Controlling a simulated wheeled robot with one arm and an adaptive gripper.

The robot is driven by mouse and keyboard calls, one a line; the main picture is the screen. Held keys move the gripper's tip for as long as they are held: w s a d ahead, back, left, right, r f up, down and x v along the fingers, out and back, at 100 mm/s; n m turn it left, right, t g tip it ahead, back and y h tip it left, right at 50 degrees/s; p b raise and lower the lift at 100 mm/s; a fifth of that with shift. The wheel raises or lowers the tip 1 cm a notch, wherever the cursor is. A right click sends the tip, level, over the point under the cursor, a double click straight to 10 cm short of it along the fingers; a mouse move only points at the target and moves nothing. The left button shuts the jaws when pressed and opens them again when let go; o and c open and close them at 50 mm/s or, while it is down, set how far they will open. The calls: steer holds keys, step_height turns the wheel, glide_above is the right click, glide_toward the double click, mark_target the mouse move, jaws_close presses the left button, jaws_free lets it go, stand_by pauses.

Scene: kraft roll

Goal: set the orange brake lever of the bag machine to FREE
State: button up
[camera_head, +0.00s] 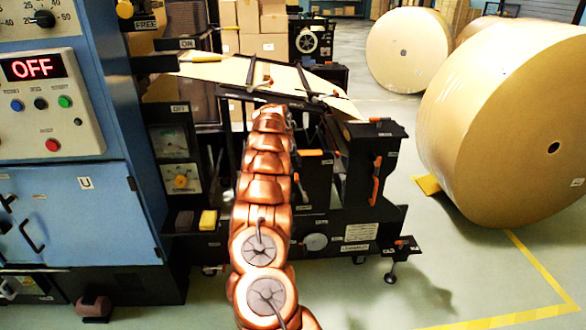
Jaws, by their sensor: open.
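The bag machine is the dark frame with a sheet of brown kraft paper (215,68) running over its top. A FREE label (146,24) is at its upper left, beside a rounded yellow-orange knob (124,9). An upright orange handle (375,188) is on the right post, with a smaller orange piece above it. I cannot tell which of these is the brake lever, or its setting. My copper arm reaches up from the bottom centre across the machine's front. My gripper cannot be made out past the arm's far end, and the arm hides part of the machine.
A blue cabinet with an OFF display (33,67) and buttons stands at left. A large kraft roll (495,130) stands at right, with another roll (408,48) behind it. A small footed bracket (400,245) sticks out at lower right. The floor at lower right is clear.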

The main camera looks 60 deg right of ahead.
steer(key=shift+v, duration=1)
steer(key=shift+w+f+b, duration=0.15)
steer(key=shift+f+b, duration=0.1)
steer(key=shift+b, duration=0.1)
steer(key=c, duration=0.3)
steer(key=w+a+f+n+g+h+b, duration=0.1)
steer(key=b, duration=0.3)
steer(key=w+a+f+n+h+b, duration=0.1)
steer(key=w+a+f+b, duration=0.1)
steer(key=b, duration=0.1)
steer(key=shift+w+a+f+g+b, duration=0.1)
steer(key=shift+w+a+g+b, duration=0.1)
steer(key=shift+g+b, duration=0.2)
jaws_close()
steer(key=w+a+f+n+g+h+b, duration=0.1)
steer(key=w+a+f+n+h+b, duration=0.2)
steer(key=a+f+n+h+b, duration=0.85)
step_height(320, 180, up, 5)
steer(key=m+y+b, duration=0.1)
steer(key=m+b, duration=0.4)
steer(key=b, duration=0.2)
glide_above(301, 189)
steer(key=w+a, duration=0.4)
steer(key=shift+f, duration=0.2)
